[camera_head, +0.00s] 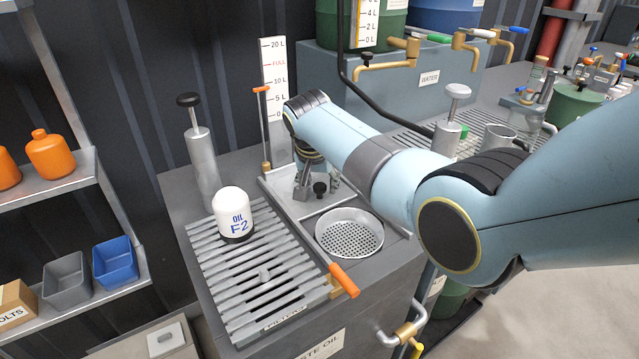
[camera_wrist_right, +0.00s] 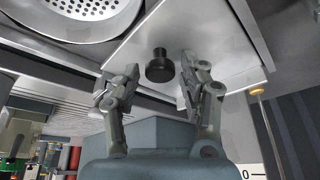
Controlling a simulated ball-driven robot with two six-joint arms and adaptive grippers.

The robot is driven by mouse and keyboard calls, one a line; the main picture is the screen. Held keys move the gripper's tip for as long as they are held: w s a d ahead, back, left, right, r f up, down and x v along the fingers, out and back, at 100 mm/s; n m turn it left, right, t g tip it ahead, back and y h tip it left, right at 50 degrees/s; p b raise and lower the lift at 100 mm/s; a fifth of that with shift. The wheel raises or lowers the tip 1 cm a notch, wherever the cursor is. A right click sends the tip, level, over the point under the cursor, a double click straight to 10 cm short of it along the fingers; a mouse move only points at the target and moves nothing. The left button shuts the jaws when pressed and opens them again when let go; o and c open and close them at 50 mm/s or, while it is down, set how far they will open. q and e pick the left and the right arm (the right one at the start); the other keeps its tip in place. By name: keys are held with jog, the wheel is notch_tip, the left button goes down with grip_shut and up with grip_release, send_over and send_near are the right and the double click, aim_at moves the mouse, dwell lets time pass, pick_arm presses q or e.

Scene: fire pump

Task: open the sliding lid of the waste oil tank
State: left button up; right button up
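The waste oil tank (camera_head: 365,290) is a dark grey block with a "WASTE OIL" label on its front. Its light grey lid plate (camera_head: 288,203) lies flat in the top, behind a round strainer (camera_head: 349,235). A small black knob (camera_head: 320,188) stands on the lid. The right wrist view shows the lid (camera_wrist_right: 222,40) and the knob (camera_wrist_right: 159,66) close up. My right gripper (camera_wrist_right: 157,80) is open, with one finger on each side of the knob and visible gaps to it. It also shows in the head view (camera_head: 318,186), pointing down. My left gripper is out of view.
A slatted grate (camera_head: 245,290) left of the lid carries a white oil filter (camera_head: 233,214) marked F2. An orange-handled lever (camera_head: 343,280) lies beside the strainer. A thin orange-topped rod (camera_head: 264,130) and a level scale (camera_head: 274,80) stand behind the lid.

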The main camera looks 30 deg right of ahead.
jog(key=shift+o, duration=0.4)
jog(key=shift+s+a+r, duration=0.1)
jog(key=shift+r, duration=0.2)
jog(key=v, duration=1.1)
jog(key=shift+r, duration=0.15)
